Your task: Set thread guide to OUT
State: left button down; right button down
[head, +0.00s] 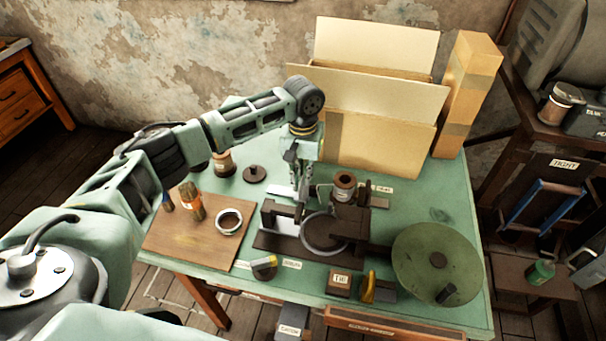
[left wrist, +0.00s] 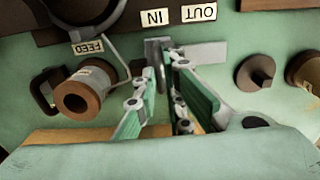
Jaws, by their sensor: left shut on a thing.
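The thread guide, a small upright grey tab (left wrist: 153,52), stands at the end of a pale grey plate (left wrist: 205,53) in the left wrist view. It lines up with the IN label (left wrist: 155,17); the OUT label (left wrist: 199,12) lies to its right there. My left gripper (left wrist: 161,70) is shut on the tab, fingers pointing down at it; the contact is partly hidden by the fingers. In the head view, my left gripper (head: 301,190) is behind the dark press (head: 270,240), and the guide is mostly hidden. My right gripper is not in view.
A brown spool (head: 343,182) with pale thread stands close beside the guide, near the FEED label (left wrist: 88,46). A large green handwheel (head: 437,250) is at the right. Cardboard boxes (head: 375,150) stand behind. A wooden board (head: 180,245) with a ring lies left.

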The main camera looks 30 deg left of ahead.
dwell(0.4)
pick_arm(q)
jog(key=shift+a+r+p, duration=0.15)
jog(key=shift+a+p, duration=0.15)
jog(key=shift+p, duration=0.1)
jog(key=a+p, duration=0.1)
jog(key=a, duration=0.1)
jog(key=s+a+p, duration=0.1)
jog(key=a, duration=0.2)
jog(key=s+a+p, duration=0.1)
jog(key=a, duration=0.1)
jog(key=shift+a+p, duration=0.2)
jog(key=shift+p, duration=0.1)
jog(key=shift+a, duration=0.1)
jog(key=c, duration=1.9)
grip_release()
